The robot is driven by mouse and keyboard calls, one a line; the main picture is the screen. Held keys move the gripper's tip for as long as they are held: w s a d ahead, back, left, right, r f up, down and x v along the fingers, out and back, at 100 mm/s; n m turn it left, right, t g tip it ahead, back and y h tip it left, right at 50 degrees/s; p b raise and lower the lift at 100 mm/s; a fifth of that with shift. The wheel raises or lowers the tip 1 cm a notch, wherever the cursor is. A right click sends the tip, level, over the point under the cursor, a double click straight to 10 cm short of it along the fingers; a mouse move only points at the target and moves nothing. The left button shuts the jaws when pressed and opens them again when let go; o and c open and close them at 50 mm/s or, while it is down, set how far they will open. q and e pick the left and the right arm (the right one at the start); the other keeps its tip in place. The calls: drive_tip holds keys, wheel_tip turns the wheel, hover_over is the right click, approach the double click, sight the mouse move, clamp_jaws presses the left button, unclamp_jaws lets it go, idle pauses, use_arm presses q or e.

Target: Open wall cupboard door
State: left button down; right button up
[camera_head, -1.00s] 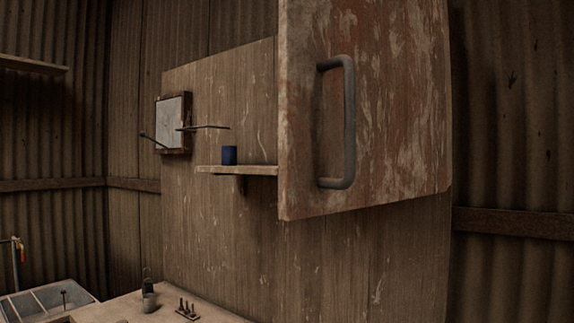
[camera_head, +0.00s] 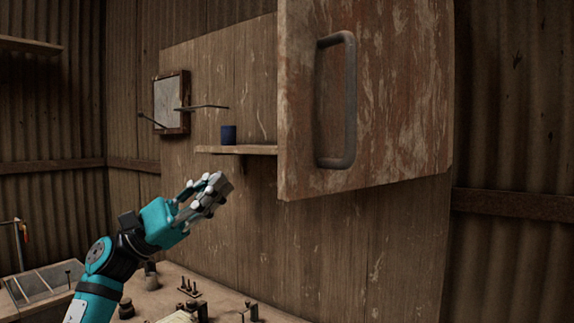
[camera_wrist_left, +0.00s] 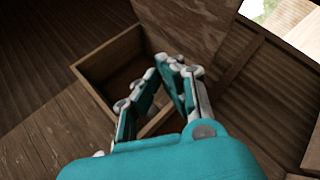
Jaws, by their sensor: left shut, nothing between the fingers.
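My left gripper (camera_head: 218,184) is in the head view, below the small shelf and to the lower left of the door. It is shut and empty, apart from the handle. In the left wrist view its fingers (camera_wrist_left: 172,65) come together in front of an open wooden box shape. My right gripper is not in view.
A framed panel with thin rods (camera_head: 172,100) hangs further left. A bench (camera_head: 222,297) below holds several small items.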

sight(287, 166)
use_arm(q)
drive_tip(key=s+r+m+g+y, duration=0.5)
drive_tip(key=s+m+y, duration=0.15)
drive_tip(key=m, duration=0.55)
drive_tip(key=shift+y, duration=0.25)
drive_tip(key=s+d+p, duration=0.1)
drive_tip(key=d, duration=0.3)
drive_tip(key=s+d+p, duration=0.1)
drive_tip(key=d+p, duration=0.1)
drive_tip(key=d, duration=0.1)
drive_tip(key=s+d+p, duration=0.2)
drive_tip(key=d, duration=0.2)
drive_tip(key=shift+d+f, duration=0.3)
drive_tip(key=shift+d, duration=0.05)
